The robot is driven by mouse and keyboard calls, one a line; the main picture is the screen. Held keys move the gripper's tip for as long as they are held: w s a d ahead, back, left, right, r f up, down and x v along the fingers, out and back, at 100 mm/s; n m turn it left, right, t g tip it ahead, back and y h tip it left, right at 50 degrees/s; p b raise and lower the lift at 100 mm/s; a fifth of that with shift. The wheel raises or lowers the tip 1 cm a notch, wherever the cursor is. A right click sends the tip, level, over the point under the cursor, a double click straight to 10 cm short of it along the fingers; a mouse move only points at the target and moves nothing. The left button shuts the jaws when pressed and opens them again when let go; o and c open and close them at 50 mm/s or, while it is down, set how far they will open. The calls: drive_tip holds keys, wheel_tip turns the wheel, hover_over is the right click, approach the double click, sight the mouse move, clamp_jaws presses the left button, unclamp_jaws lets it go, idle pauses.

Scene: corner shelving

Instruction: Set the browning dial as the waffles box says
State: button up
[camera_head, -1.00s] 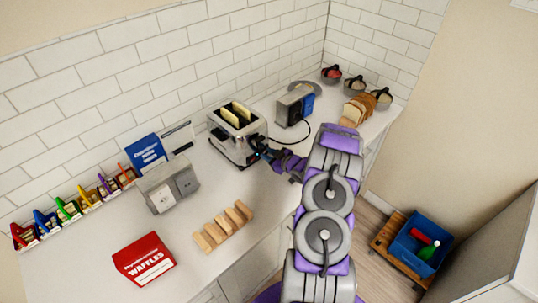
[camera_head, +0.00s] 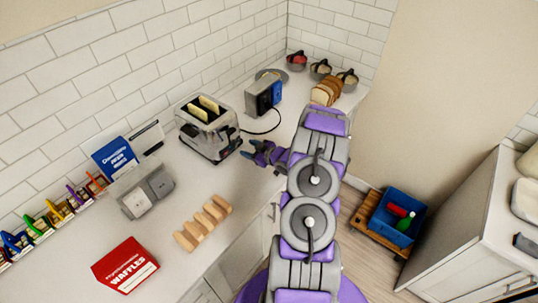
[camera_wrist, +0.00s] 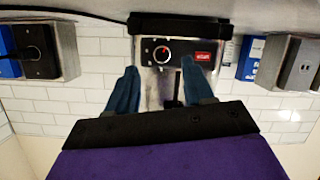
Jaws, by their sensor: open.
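The silver toaster (camera_head: 222,138) stands on the counter with two bread slices in its top slots. In the wrist view, which is upside down, its front panel (camera_wrist: 185,63) shows a round black browning dial (camera_wrist: 161,54) with a red-orange mark. The dial's setting is too small to read. My gripper (camera_head: 250,150) is open and empty just in front of the toaster, apart from it. Its blue fingers (camera_wrist: 160,66) spread on both sides of the dial in the wrist view. The red waffles box (camera_head: 125,266) lies at the front left. Only "WAFFLES" is legible on it.
A wooden rack (camera_head: 203,224) stands on the counter before the toaster. A grey socket box (camera_head: 148,194) is left, another box with a plugged cord (camera_head: 263,94) right. Sliced bread (camera_head: 326,91) and pots (camera_head: 320,69) are at the back.

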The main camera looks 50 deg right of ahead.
drive_tip(key=v, duration=1.2)
drive_tip(key=shift+s, duration=0.2)
drive_tip(key=w+a+r+g+h+b, duration=0.2)
drive_tip(key=w+r+g+h+b, duration=0.1)
drive_tip(key=w+r+g, duration=0.25)
drive_tip(key=s+a+r+m+g+h+b, duration=0.2)
drive_tip(key=s+a+r+g, duration=0.3)
drive_tip(key=a, duration=0.5)
drive_tip(key=s+a+r+g+y+b, duration=0.1)
drive_tip(key=s+a+r+g+y, duration=0.1)
drive_tip(key=s+a, duration=1.1)
drive_tip(key=s+a+r+m+g+y+b, duration=0.1)
drive_tip(key=s+a+r+g+y+b, duration=0.1)
drive_tip(key=s+a, duration=1.1)
drive_tip(key=shift+s+r+g, duration=0.35)
drive_tip(key=shift+r+g, duration=0.2)
drive_tip(key=shift+g, duration=0.2)
